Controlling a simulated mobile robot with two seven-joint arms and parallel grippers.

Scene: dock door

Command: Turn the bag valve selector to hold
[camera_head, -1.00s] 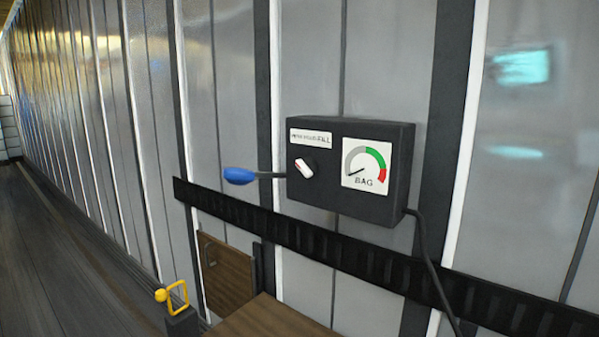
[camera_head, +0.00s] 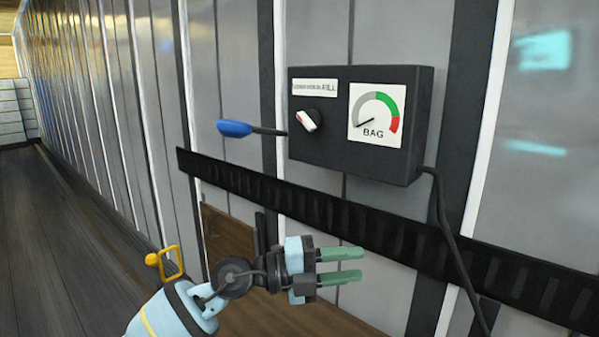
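The valve selector (camera_head: 308,121) is a black knob with a white and red pointer, tilted from upper left to lower right. It sits on the left of the front of a black control box (camera_head: 340,160) on the wall. A label (camera_head: 315,88) above it ends in "FILL"; the rest is too small to read. A BAG gauge (camera_head: 377,118) is beside it, its needle at the lower left, in the grey part. My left gripper (camera_head: 352,265) is below the box, apart from it, with two green fingers spread and nothing between them. My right gripper is not in view.
A blue-ended lever (camera_head: 235,129) sticks out left of the box. A black slotted rail (camera_head: 330,208) runs along the wall under it. A cable (camera_head: 447,230) hangs at right. A brown wooden surface (camera_head: 232,237) and a yellow loop (camera_head: 172,262) are low at left.

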